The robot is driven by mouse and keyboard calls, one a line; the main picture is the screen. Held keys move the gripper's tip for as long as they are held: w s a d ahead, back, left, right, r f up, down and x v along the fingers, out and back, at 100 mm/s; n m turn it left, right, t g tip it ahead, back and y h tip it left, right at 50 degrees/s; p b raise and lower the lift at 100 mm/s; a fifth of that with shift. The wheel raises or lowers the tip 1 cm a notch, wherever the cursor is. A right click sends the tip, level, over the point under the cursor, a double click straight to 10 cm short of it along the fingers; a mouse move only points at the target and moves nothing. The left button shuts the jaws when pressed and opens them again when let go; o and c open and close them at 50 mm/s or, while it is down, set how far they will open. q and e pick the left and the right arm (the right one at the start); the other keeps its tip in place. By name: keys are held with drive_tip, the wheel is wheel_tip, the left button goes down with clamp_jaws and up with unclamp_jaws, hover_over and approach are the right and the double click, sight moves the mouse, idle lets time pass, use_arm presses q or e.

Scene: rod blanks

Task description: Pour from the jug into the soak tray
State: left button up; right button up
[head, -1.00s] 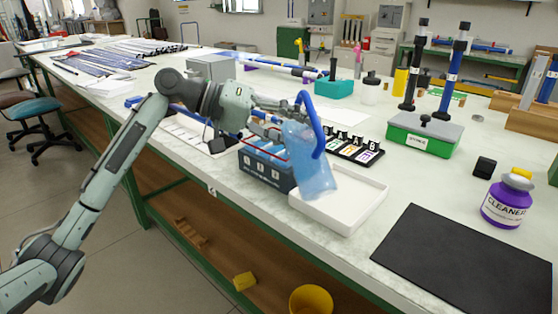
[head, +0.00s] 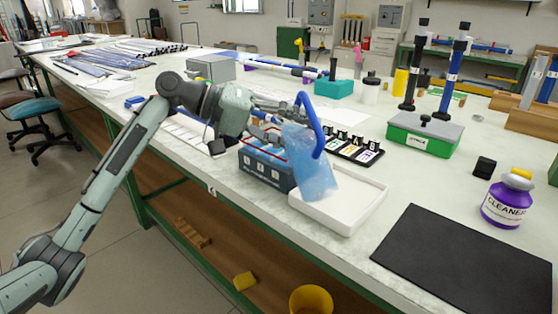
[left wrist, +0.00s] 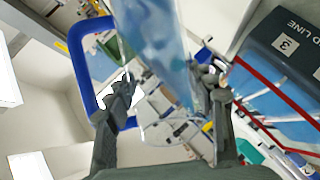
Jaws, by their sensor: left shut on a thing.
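The jug (head: 309,170) is clear bluish plastic with a blue handle. In the head view it is tilted, over the left part of the white soak tray (head: 363,208). My left gripper (head: 277,130) is shut on the jug. In the left wrist view the jug (left wrist: 158,50) runs between the fingers, with the blue handle to the left. Bluish liquid seems to show inside, but I cannot tell whether any is flowing out. The tray's visible floor looks plain white. My right gripper is not in view.
A dark blue box with a red band (head: 266,167) stands close left of the jug. Small labelled cards (head: 352,147) lie behind the tray. A black mat (head: 440,258) and a purple cleaner bottle (head: 508,199) are at right. The mat is bare.

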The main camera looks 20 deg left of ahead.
use_arm(q)
drive_tip(key=shift+r, duration=0.1)
idle(0.3)
drive_tip(key=shift+r, duration=0.1)
drive_tip(key=shift+n, duration=0.3)
idle(0.5)
drive_tip(key=shift+r+g+h, duration=0.2)
drive_tip(key=shift+g+h, duration=0.1)
drive_tip(key=shift+w+a, duration=0.1)
idle(0.6)
